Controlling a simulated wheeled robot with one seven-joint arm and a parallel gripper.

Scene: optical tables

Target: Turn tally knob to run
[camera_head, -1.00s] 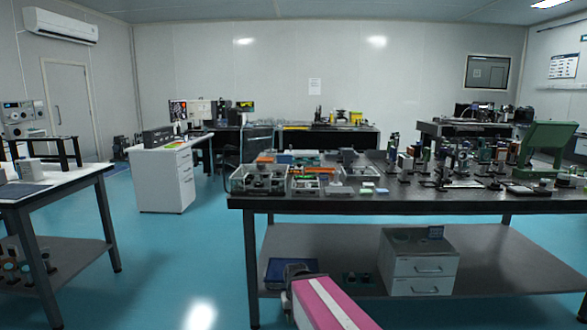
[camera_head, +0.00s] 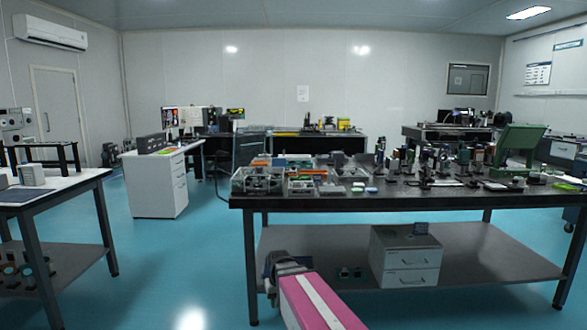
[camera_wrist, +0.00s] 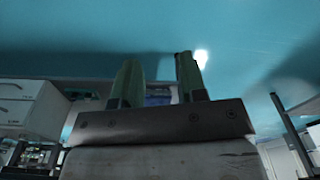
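I cannot make out the tally knob in either view; any knobs are too small and far to tell apart. A dark box-shaped device (camera_head: 152,143) lies on the white cabinet desk (camera_head: 158,186) at the left. A pale instrument with round dials (camera_head: 14,118) stands at the far left edge. My gripper (camera_wrist: 157,66) shows in the wrist view with two green fingers apart and nothing between them. It is over the blue floor, away from any device. In the head view my pink arm reaches up from the bottom middle, and the fingers cannot be made out there.
A long dark optical table (camera_head: 400,197) crowded with optics fills the middle and right. Its lower shelf (camera_head: 480,265) carries a white drawer unit (camera_head: 405,262). A white-topped table (camera_head: 60,187) stands at left. Blue floor (camera_head: 180,265) is clear between them.

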